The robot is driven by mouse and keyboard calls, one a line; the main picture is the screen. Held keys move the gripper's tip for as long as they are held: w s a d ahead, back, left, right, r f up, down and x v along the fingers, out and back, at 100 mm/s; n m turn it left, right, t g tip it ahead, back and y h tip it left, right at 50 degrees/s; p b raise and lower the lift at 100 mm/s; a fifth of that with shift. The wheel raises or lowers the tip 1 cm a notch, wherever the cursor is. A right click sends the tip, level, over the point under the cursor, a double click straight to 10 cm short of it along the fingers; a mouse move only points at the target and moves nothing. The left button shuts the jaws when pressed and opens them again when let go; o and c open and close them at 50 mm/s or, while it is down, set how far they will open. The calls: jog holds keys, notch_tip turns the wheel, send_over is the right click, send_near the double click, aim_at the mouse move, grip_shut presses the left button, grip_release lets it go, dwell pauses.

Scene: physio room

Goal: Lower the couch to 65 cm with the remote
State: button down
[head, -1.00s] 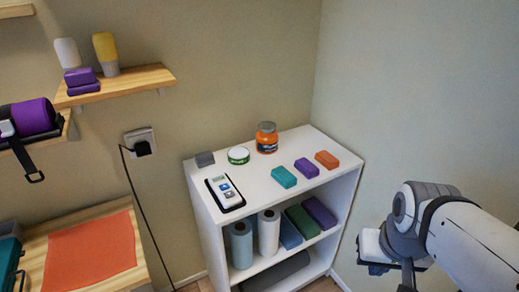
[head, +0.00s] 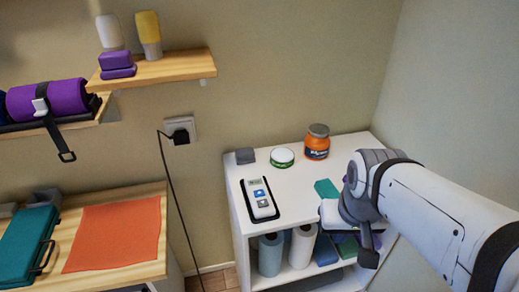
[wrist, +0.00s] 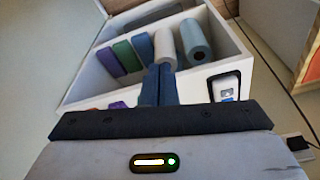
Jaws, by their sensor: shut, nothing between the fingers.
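The remote (head: 260,198) is a white handset with a small display and blue buttons. It lies in a black-edged holder on the top of a white shelf unit (head: 290,192). It also shows in the wrist view (wrist: 226,87), right of my fingers and partly cut by my gripper's body. My gripper (wrist: 158,82) is shut and empty, apart from the remote. In the head view my arm hangs over the right part of the shelf top, and the fingertips cannot be made out. The couch is not in view.
An orange jar (head: 317,142), a round green-white tin (head: 282,157) and a grey block (head: 245,156) stand behind the remote. A teal block (head: 326,188) lies near my arm. A cable (head: 176,200) hangs from the wall socket left of the unit.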

jog(key=n+t+h+p, duration=0.55)
jog(key=n+p, duration=0.95)
jog(key=n, duration=0.4)
send_over(260, 204)
jog(key=shift+r+g, duration=0.15)
jog(key=shift+g, duration=0.3)
notch_tip(260, 204, down, 8)
jog(key=b, duration=0.6)
jog(key=shift+f+b, duration=0.35)
jog(key=shift+f, duration=0.1)
